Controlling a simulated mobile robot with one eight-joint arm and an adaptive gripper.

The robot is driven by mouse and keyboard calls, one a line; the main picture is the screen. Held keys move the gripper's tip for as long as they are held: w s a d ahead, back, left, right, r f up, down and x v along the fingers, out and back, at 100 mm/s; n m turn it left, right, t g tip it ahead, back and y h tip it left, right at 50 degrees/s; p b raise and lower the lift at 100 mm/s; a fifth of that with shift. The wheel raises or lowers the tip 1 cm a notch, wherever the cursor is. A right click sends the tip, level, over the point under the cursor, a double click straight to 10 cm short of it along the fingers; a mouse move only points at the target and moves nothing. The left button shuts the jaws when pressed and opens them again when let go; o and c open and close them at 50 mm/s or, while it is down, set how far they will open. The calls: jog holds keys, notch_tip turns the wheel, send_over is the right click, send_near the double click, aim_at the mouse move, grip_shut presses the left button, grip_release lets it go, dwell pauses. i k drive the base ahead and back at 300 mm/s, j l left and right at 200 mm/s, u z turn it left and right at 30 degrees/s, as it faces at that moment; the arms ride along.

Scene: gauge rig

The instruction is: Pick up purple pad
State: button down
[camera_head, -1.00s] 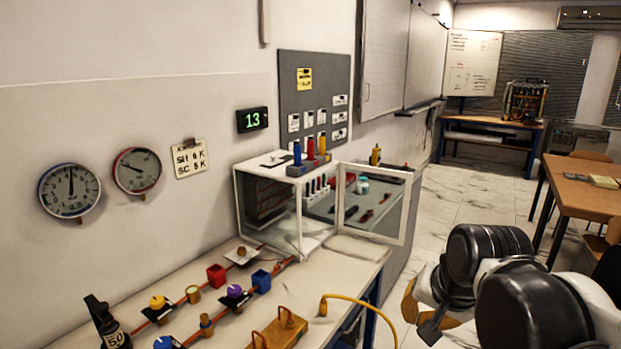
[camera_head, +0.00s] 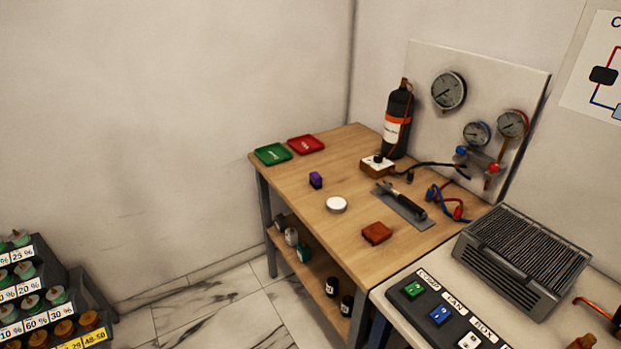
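A small purple block (camera_head: 316,180), which looks like the purple pad, stands on the wooden table (camera_head: 345,240) toward its left edge. It is behind and left of a round white disc (camera_head: 336,204) and in front of the green and red trays. Nothing touches it that I can see. My gripper is not in view now.
A green tray (camera_head: 272,154) and a red tray (camera_head: 306,144) lie at the table's far end. A black bottle (camera_head: 397,122), a flat tool (camera_head: 404,204) and a reddish-brown block (camera_head: 377,233) are also on it. A labelled rack (camera_head: 45,300) stands at left; tiled floor (camera_head: 215,305) between is clear.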

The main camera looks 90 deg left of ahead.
aim_at(316, 180)
jog(key=u, duration=2.95)
